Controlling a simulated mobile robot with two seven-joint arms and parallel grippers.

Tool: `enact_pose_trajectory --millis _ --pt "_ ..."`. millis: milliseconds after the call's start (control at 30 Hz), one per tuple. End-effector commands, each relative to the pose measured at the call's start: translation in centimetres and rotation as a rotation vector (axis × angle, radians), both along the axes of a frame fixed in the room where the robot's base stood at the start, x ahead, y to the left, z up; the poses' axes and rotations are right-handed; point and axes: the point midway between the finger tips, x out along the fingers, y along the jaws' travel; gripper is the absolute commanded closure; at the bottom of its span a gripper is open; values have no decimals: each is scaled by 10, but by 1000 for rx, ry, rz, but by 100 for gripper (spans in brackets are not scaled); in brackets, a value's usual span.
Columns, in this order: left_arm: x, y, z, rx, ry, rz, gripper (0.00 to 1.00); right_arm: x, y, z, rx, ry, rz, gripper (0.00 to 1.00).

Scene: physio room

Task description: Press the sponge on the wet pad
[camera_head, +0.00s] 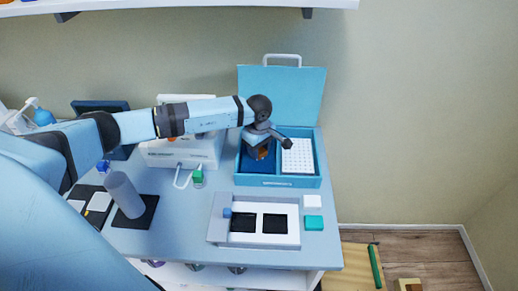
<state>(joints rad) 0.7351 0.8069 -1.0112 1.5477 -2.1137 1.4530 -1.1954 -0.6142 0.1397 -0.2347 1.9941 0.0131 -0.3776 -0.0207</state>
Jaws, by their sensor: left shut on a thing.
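My left gripper (264,140) reaches from the left into the open light-blue case (290,182). It is shut on a small orange-brown thing (260,154), perhaps the sponge, mostly hidden by the fingers. The thing is over the case's left compartment, where a dark blue pad (248,170) lies, perhaps the wet pad. I cannot tell whether they touch. My right gripper is out of view.
The case's right compartment holds a white perforated block (298,156). A white block (312,201) and a teal block (314,222) lie right of the tray. A grey cylinder (125,195) stands on a black mat at left. A white machine (180,150) stands behind.

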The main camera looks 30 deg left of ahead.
Motion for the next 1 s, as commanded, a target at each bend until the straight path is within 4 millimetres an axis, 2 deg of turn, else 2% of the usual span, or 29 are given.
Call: enact_pose_trajectory --millis 433,1000 --pt "-1 0 1 1 4 -1 77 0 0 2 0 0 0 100" --pt "0 0 46 0 1 -1 77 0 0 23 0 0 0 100"
